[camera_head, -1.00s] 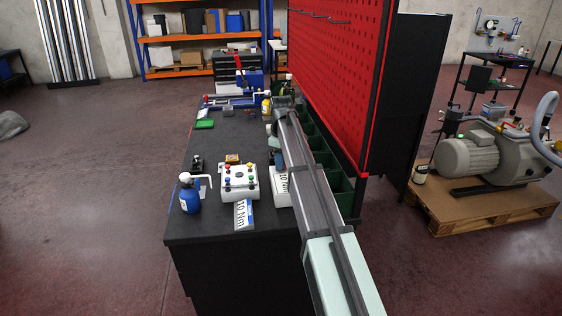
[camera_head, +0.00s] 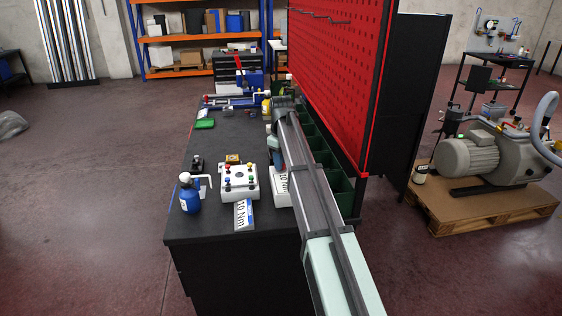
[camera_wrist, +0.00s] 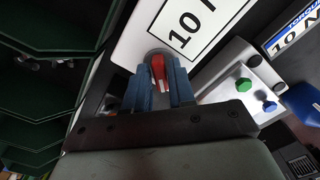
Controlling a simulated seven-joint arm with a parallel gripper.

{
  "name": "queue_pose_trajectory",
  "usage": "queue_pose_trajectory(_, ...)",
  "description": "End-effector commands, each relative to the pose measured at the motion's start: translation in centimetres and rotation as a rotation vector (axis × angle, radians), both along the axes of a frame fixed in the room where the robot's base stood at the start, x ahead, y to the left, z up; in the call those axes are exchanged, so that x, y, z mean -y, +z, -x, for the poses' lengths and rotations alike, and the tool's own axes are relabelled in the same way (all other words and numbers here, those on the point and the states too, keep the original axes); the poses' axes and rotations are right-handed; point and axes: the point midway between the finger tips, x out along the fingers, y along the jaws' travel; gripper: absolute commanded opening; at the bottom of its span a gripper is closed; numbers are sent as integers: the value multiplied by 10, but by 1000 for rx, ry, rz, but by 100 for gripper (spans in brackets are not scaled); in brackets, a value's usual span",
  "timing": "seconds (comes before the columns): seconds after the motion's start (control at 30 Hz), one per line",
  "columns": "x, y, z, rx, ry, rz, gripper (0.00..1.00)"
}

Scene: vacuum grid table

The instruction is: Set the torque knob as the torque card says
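The torque card (camera_head: 243,214), white and printed "10 Nm", lies at the table's near edge; part of it shows top right in the wrist view (camera_wrist: 297,28). The red torque knob (camera_wrist: 158,70) sits on a white box (camera_wrist: 133,40) with a "10 N…" label, cut off by the frame. In the head view my arm partly covers this white box (camera_head: 279,201) and hides the knob. My gripper (camera_wrist: 160,82) has its two blue fingers on either side of the knob, close against it, and appears shut on it. The knob's pointer and scale are not readable.
A white control box (camera_head: 239,182) with coloured buttons stands left of the knob box. A blue bottle (camera_head: 190,197) with a white nozzle stands further left. Green bins (camera_head: 340,187) and a red pegboard (camera_head: 335,85) bound the right side.

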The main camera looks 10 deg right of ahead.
Motion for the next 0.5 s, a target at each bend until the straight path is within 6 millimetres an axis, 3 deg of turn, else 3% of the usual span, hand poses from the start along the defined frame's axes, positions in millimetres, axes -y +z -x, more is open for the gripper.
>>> queue_pose_trajectory(0.17,0,0,0,0,0,0,40)
queue_pose_trajectory(0.5,0,5,0,0,1,0,40)
